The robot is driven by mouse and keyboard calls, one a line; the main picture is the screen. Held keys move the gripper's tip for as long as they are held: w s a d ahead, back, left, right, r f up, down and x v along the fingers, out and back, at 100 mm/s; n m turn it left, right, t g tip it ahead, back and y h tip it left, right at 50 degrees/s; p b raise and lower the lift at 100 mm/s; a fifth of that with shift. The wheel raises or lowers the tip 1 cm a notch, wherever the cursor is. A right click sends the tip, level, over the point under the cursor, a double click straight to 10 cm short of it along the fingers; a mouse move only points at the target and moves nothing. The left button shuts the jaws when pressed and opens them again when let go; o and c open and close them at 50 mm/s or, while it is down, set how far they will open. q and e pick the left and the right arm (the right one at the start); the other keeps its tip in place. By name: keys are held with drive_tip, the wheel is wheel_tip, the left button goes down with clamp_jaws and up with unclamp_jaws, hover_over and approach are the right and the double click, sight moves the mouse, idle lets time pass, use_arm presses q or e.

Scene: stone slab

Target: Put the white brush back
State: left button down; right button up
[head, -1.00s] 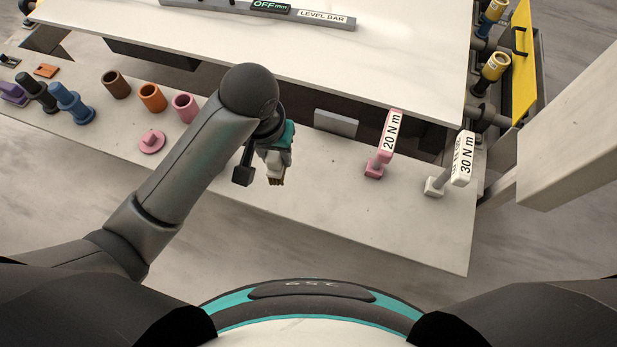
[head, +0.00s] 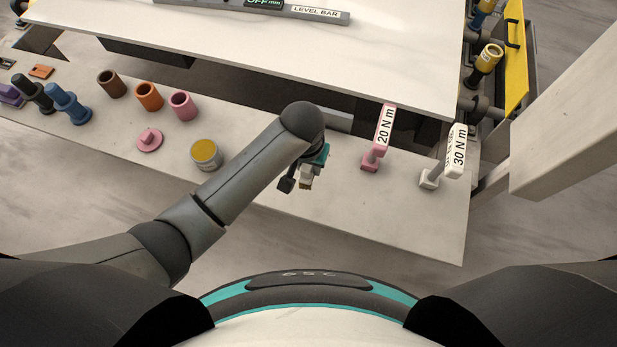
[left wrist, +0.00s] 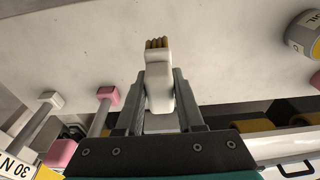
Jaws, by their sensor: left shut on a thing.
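My left gripper (head: 309,172) is shut on the white brush (head: 306,184), over the pale front ledge (head: 240,195). In the left wrist view the white brush (left wrist: 158,90) sits between the two grey fingers of my left gripper (left wrist: 157,80), its tan bristles sticking out past the fingertips. I cannot tell how far the brush is above the ledge. My right gripper is not in view.
A tin with a yellow top (head: 206,152) stands left of my left gripper. A pink 20 N m tool (head: 377,145) and a white 30 N m tool (head: 447,162) stand to the right. Brown (head: 111,83), orange (head: 149,96) and pink (head: 183,106) cups stand further left. The ledge's front right is clear.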

sight(308, 178)
use_arm(q)
drive_tip(key=shift+f+b, duration=0.85)
drive_tip(key=shift+f, duration=2.15)
drive_tip(key=shift+f, duration=0.2)
drive_tip(key=c, duration=0.5)
unclamp_jaws()
drive_tip(key=r+p, duration=0.1)
drive_tip(key=r, duration=0.3)
drive_tip(key=s+r+p, duration=0.1)
drive_tip(key=r, duration=0.3)
drive_tip(key=r+p, duration=0.2)
drive_tip(key=r, duration=0.2)
drive_tip(key=shift+s+a+r, duration=0.15)
drive_tip(key=shift+s+a, duration=0.1)
drive_tip(key=shift+s, duration=0.1)
